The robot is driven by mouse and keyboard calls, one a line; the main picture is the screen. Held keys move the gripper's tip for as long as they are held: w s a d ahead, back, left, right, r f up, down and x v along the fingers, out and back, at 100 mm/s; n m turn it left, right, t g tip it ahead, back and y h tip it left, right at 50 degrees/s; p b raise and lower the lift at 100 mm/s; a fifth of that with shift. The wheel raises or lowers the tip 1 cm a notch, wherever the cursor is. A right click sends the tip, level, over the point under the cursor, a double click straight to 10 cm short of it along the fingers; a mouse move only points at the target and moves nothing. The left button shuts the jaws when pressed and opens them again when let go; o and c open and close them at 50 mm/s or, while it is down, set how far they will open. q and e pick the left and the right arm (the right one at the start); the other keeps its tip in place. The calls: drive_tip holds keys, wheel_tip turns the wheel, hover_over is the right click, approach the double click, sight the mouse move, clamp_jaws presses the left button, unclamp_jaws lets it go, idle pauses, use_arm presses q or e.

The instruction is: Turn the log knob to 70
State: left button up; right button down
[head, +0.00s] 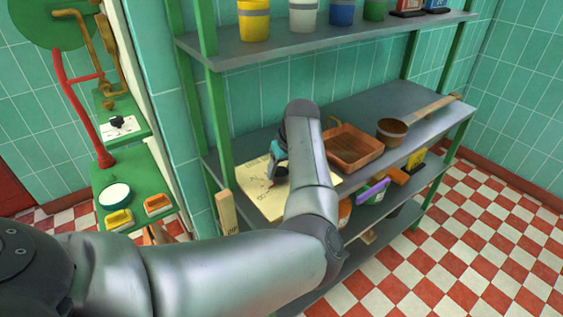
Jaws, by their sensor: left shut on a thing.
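A pale yellow sheet or board (292,204) with small dark and reddish marks lies on the grey middle shelf. My left arm reaches over it, and my left gripper (272,176) points down at its left part. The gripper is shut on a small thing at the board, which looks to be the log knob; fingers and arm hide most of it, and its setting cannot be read. A separate black knob (117,122) sits on a white plate on the green stand at left. My right gripper is not in view.
A brown tray (354,147) and a brown bowl (391,131) stand right of the board. A wooden piece (436,107) lies farther back. Green shelf posts (219,125) and the upper shelf (330,39) with cups flank the arm. The checkered floor at right is clear.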

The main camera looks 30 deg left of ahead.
use_arm(q)
drive_tip(key=m+p, duration=0.2)
drive_tip(key=p, duration=0.2)
drive_tip(key=m+t+h+p, duration=0.1)
drive_tip(key=m+p, duration=0.1)
drive_tip(key=p, duration=0.2)
drive_tip(key=m+p, duration=0.2)
drive_tip(key=p, duration=0.2)
drive_tip(key=shift+s+a+r+m+t+h, duration=0.2)
drive_tip(key=shift+a+m+t+h, duration=0.05)
drive_tip(key=shift+m+t+h, duration=0.15)
drive_tip(key=shift+a+f+m+h+p, duration=0.1)
drive_tip(key=shift+m+h+p, duration=0.3)
drive_tip(key=shift+m+p, duration=0.65)
drive_tip(key=shift+f+m+t+p, duration=0.1)
drive_tip(key=shift+m+t+p, duration=0.25)
drive_tip(key=shift+m, duration=0.4)
drive_tip(key=shift+h, duration=0.3)
drive_tip(key=o, duration=1.4)
drive_tip(key=shift+w, duration=0.1)
drive_tip(key=shift+c, duration=0.2)
